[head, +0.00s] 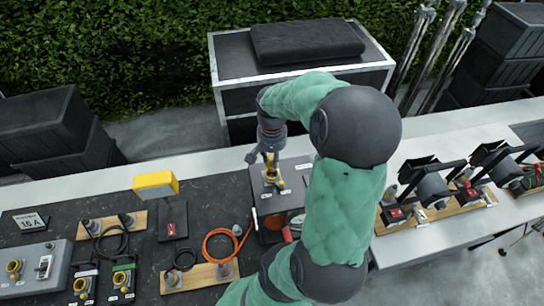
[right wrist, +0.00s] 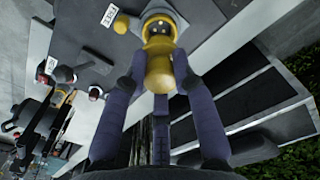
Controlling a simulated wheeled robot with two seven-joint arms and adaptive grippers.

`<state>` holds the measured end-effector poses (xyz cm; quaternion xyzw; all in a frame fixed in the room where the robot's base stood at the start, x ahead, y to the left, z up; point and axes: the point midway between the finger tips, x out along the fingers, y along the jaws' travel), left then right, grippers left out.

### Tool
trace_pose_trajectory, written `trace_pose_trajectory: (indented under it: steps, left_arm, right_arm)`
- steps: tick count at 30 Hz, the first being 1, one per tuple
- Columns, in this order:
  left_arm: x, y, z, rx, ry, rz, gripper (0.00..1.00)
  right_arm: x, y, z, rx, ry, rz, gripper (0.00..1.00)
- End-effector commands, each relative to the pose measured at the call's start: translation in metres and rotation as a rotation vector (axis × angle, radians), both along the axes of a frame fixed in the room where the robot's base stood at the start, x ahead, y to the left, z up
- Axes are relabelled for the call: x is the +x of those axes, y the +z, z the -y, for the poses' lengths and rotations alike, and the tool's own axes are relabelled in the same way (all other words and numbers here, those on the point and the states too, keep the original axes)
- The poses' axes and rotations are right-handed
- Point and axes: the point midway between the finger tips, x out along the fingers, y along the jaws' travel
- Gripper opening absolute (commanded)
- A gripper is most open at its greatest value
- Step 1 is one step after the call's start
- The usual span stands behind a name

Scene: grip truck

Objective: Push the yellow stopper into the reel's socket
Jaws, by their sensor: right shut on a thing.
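My right gripper (head: 266,156) is shut on the yellow stopper (head: 271,174) above the grey top of the reel (head: 296,181). In the right wrist view, my right gripper's two dark fingers (right wrist: 160,72) press on both sides of the stopper (right wrist: 158,76). Beyond it, a yellow socket (right wrist: 160,30) with dark holes sits in a pale mount on the grey panel. The stopper's far end overlaps the socket in this view; I cannot tell how deep it sits. My green right arm hides part of the reel. My left gripper is not in view.
Right are black lamps (head: 432,186) on a board.

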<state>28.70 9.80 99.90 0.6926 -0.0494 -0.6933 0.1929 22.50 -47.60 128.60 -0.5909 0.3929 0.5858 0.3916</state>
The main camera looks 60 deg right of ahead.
Motion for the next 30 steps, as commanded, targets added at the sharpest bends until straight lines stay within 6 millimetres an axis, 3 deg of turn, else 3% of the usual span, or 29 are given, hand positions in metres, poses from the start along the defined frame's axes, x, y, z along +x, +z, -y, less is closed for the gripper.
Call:
trace_pose_trajectory:
  steps: [30]
  left_arm:
    - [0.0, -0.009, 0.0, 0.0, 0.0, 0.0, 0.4]
  right_arm:
    - [0.0, -0.01, 0.0, 0.0, 0.0, 0.0, 0.0]
